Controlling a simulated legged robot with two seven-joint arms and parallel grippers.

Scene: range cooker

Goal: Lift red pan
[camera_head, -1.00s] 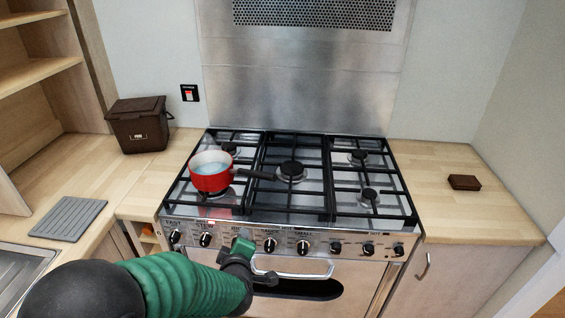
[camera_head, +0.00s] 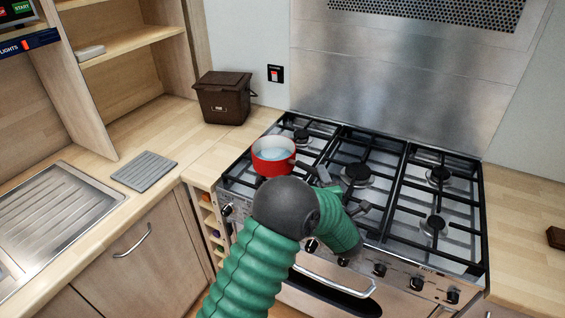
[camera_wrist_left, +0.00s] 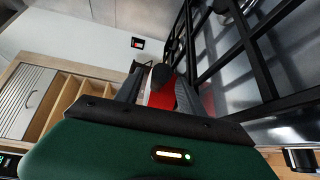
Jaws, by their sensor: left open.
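The red pan (camera_head: 268,167) stands upright on the front left burner of the cooker, with pale bluish contents. In the wrist view its red side (camera_wrist_left: 160,99) and the dark end of its handle (camera_wrist_left: 160,75) show between my finger pads. My left gripper (camera_head: 343,191) is open, over the front of the hob just right of the pan, with its fingers pointing toward the handle. The handle is mostly hidden behind the gripper in the head view. I cannot tell whether the fingers touch it. My right gripper is not in view.
Black pan grates (camera_head: 397,200) cover the hob around the pan. The control knobs (camera_head: 379,270) and oven door handle (camera_head: 335,283) lie below my left arm. A brown bin (camera_head: 222,98) and a grey mat (camera_head: 145,171) are on the left counter.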

